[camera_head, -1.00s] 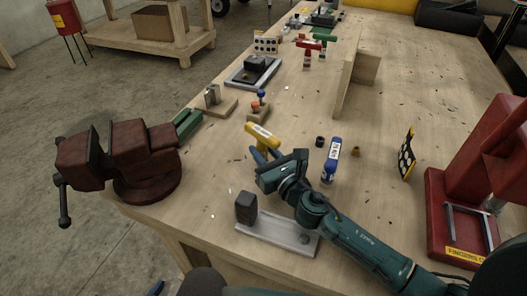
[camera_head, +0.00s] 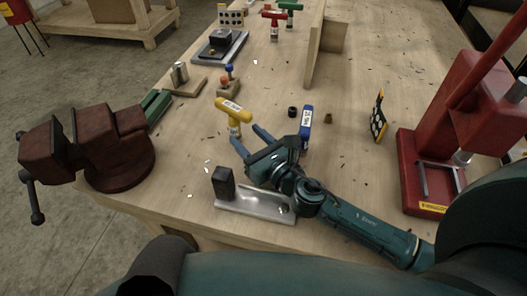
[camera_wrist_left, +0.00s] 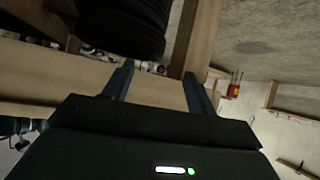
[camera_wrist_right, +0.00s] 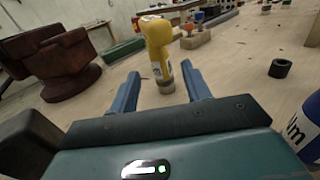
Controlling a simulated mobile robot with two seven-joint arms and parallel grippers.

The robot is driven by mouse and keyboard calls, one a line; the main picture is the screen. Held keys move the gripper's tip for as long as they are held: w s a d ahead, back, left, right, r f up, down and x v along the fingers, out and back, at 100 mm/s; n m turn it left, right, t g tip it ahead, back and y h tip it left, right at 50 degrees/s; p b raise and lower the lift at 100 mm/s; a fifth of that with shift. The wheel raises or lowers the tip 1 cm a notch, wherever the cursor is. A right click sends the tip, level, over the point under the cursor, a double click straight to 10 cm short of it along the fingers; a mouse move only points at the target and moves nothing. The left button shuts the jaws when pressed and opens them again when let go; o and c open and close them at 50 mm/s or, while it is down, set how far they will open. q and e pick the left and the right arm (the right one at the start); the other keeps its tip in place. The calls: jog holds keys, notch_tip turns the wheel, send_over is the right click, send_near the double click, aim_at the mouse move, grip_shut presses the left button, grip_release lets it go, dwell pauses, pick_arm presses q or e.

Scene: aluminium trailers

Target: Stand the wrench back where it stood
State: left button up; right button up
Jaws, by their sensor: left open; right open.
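A yellow T-handled wrench (camera_head: 234,118) stands upright on the workbench (camera_head: 200,140), left of the middle in the head view. My right gripper (camera_head: 250,139) is open and empty, just to the near right of it. In the right wrist view the yellow wrench (camera_wrist_right: 158,52) stands beyond the open fingertips, with its foot on the wood. A blue T-handled wrench (camera_head: 306,124) stands right of my right gripper, its lower part hidden behind the gripper. My left gripper (camera_wrist_left: 158,70) shows open and empty in the left wrist view, away from the wrenches.
A metal plate with a black block (camera_head: 224,184) lies in front of my right gripper. A dark red vise (camera_head: 115,150) is at left, a red press (camera_head: 440,150) at right. Red (camera_head: 275,20) and green (camera_head: 291,10) wrenches stand farther back. A black ring (camera_head: 292,112) lies near the blue wrench.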

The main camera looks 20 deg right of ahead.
jog(key=b+v, duration=0.1)
jog(key=v, duration=0.4)
jog(key=shift+d, duration=0.1)
jog(key=shift+s+d, duration=0.2)
jog(key=shift+s, duration=0.45)
